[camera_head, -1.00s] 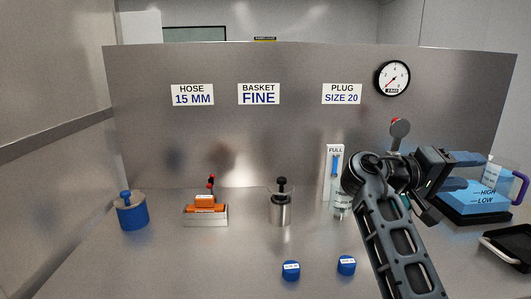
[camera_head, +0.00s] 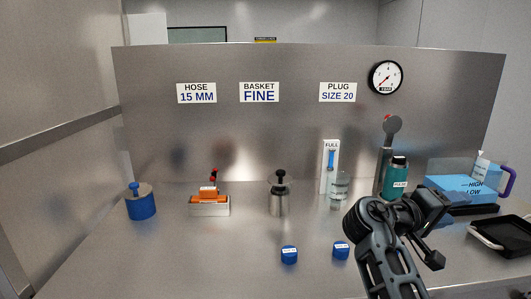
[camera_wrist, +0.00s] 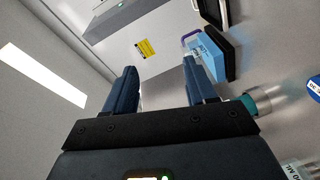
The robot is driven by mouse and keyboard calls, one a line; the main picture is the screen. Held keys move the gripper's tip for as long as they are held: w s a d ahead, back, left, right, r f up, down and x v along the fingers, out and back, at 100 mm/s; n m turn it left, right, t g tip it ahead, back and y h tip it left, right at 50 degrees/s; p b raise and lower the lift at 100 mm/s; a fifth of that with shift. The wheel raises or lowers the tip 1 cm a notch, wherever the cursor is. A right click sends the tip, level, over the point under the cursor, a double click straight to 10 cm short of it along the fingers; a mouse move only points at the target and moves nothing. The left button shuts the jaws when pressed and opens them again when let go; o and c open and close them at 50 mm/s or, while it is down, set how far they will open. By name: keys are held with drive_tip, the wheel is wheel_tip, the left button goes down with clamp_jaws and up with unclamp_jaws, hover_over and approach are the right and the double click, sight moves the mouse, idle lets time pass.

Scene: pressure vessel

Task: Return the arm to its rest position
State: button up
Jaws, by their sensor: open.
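My arm rises from the lower right of the head view, folded low in front of the bench. My gripper (camera_wrist: 160,78) shows in the wrist view with its two dark blue fingers well apart and nothing between them. In the head view the wrist housing (camera_head: 428,203) is in front of the right part of the bench, and the fingers cannot be made out clearly there. The gripper appears clear of the objects.
A teal bottle (camera_head: 396,178), a blue container (camera_head: 462,188) and a black tray (camera_head: 503,234) stand near the arm. Two blue caps (camera_head: 289,255) (camera_head: 341,250) lie at the front. A blue pot (camera_head: 140,205), an orange-topped block (camera_head: 209,205) and a metal cylinder (camera_head: 279,201) stand further left.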

drive_tip(key=s+a+f+n+t+y, duration=0.2)
drive_tip(key=s+f+t+y, duration=0.15)
drive_tip(key=f, duration=0.65)
drive_tip(key=s+a+f+n+t+y, duration=0.2)
drive_tip(key=s+a+f+n+y, duration=0.15)
drive_tip(key=f, duration=0.55)
drive_tip(key=s+a+f+t+y, duration=0.1)
drive_tip(key=s+a+f+y, duration=0.2)
drive_tip(key=s, duration=0.4)
drive_tip(key=s+a+f+t+y, duration=0.1)
drive_tip(key=s+a+f+y, duration=0.15)
drive_tip(key=s+f, duration=0.35)
drive_tip(key=s+a+r+m+t+y, duration=0.1)
drive_tip(key=s+a+r, duration=0.15)
drive_tip(key=s, duration=0.55)
drive_tip(key=s+a+r+y, duration=0.1)
drive_tip(key=s+a+y, duration=0.15)
drive_tip(key=s, duration=0.55)
drive_tip(key=s+a+r+m+t, duration=0.1)
drive_tip(key=s+r+m, duration=0.3)
drive_tip(key=s+r, duration=0.8)
drive_tip(key=shift+r+t+y, duration=0.4)
drive_tip(key=shift+r+t, duration=0.25)
drive_tip(key=shift+t, duration=0.2)
